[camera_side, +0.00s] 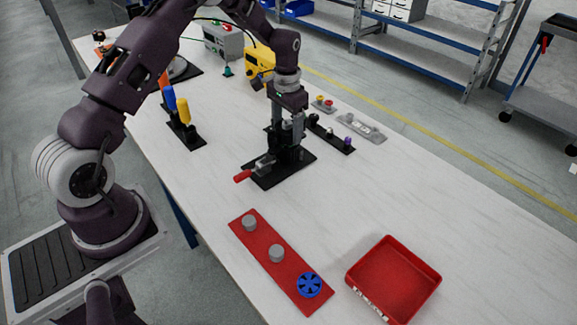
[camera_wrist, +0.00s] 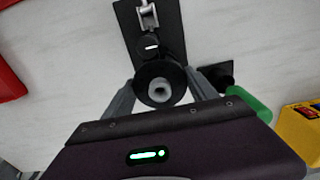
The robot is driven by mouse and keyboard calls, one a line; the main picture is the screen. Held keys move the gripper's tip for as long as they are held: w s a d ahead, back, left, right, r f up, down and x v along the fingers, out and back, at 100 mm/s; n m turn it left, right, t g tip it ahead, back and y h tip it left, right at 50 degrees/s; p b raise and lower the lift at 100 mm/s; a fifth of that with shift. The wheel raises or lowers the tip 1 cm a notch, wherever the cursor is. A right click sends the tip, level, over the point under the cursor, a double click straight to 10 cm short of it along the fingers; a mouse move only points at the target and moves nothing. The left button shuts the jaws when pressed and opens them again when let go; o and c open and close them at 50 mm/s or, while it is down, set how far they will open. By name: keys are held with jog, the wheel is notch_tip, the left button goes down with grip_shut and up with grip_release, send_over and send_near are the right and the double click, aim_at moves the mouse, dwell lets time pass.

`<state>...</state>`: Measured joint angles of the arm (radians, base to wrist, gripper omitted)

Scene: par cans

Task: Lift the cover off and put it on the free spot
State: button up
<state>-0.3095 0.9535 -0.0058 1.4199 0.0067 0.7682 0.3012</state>
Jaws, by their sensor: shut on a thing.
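My gripper (camera_side: 287,140) points down over a black base plate (camera_side: 262,180) in the side view. In the wrist view its two grey fingers (camera_wrist: 160,97) are closed around a black round piece (camera_wrist: 147,74) with a grey, hollow-ended knob (camera_wrist: 158,91) at its middle. I take this piece to be the cover, but its underside is hidden, so I cannot tell whether it touches what is below. A metal clamp (camera_side: 264,165) with a red handle (camera_side: 243,176) sits on the plate. A red board (camera_side: 262,249) nearby carries two grey cylinders (camera_side: 276,253) and a blue slotted disc (camera_side: 309,285).
An empty red tray (camera_side: 393,280) stands at the front right. A black strip with small knobs (camera_side: 331,136) and a grey plate (camera_side: 361,128) lie right of my gripper. Blue and yellow-handled tools (camera_side: 184,110) stand to the left.

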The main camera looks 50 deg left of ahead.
jog(key=shift+r, duration=2.2)
jog(key=shift+r, duration=1.5)
jog(key=s+d+f+m, duration=0.1)
jog(key=d+m, duration=0.1)
jog(key=d, duration=0.4)
jog(key=s+d+f+m, duration=0.1)
jog(key=d+f+m, duration=0.1)
jog(key=d, duration=0.4)
jog(key=m, duration=0.5)
send_over(327, 224)
notch_tip(327, 224, down, 2)
notch_tip(327, 224, down, 10)
jog(key=shift+f, duration=0.25)
jog(key=shift+f, duration=0.2)
